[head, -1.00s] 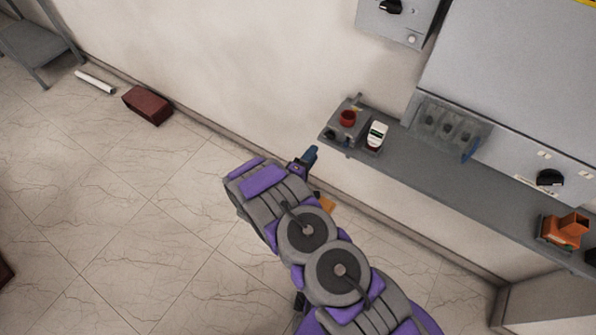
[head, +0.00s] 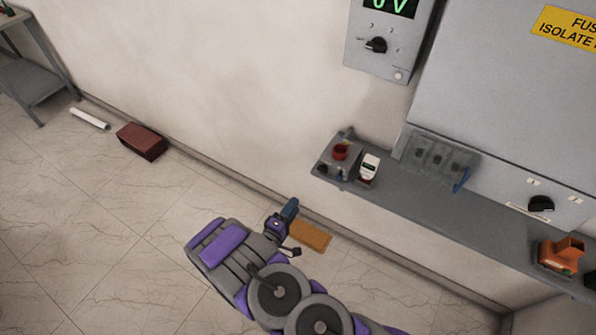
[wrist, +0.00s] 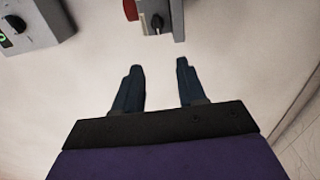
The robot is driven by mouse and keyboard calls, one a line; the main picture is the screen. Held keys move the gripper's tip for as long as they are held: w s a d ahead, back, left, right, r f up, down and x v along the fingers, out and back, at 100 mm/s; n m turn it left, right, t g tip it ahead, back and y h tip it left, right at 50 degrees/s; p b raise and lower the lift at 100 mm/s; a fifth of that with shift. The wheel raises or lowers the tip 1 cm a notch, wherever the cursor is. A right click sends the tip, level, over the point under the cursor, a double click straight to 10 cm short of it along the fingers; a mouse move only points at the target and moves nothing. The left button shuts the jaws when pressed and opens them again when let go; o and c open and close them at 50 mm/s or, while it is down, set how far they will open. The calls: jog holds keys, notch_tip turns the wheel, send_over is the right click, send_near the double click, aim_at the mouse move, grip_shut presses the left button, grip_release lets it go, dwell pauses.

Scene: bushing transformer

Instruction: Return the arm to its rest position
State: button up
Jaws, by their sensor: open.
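My gripper (head: 290,212) is at the end of my purple and grey arm, in front of the wall and left of the grey shelf (head: 430,205) in the head view. In the wrist view my gripper (wrist: 158,88) shows two dark blue fingers spread apart with nothing between them. The arm is folded, with its elbow toward the left and its round joints low in the head view.
An orange-brown block (head: 310,236) lies on the floor by the wall. A dark red box (head: 142,141) and a white tube (head: 90,118) lie farther left.

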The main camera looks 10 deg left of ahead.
jog(key=w+a+r+m+g+y+b, duration=0.1)
jog(key=w+a+r+m+g+y, duration=0.3)
jog(key=w+r+m+g+y, duration=0.25)
jog(key=s+d+r+m+g+y+b, duration=0.1)
jog(key=s+d+r+g, duration=0.1)
jog(key=r, duration=0.4)
jog(key=s+d+r+m+g+y, duration=0.1)
jog(key=s+d+r+g+y, duration=0.15)
jog(key=r, duration=0.45)
jog(key=s+d+r+m+g+h, duration=0.1)
jog(key=s+d+r+m+g, duration=0.1)
jog(key=s+d, duration=0.6)
jog(key=s+d+r+m+g+h+b, duration=0.1)
jog(key=s+d+r+g, duration=0.2)
jog(key=s+d, duration=0.6)
jog(key=s+d+r+m+g+h, duration=0.1)
jog(key=s+d+r, duration=0.4)
jog(key=s, duration=1.3)
jog(key=d+m+g, duration=0.1)
jog(key=d, duration=0.3)
jog(key=shift+s+r+m+g+h+b, duration=0.15)
jog(key=shift+s+m+g+h+b, duration=0.1)
jog(key=shift+m+g+h+b, duration=0.15)
jog(key=shift+a, duration=0.1)
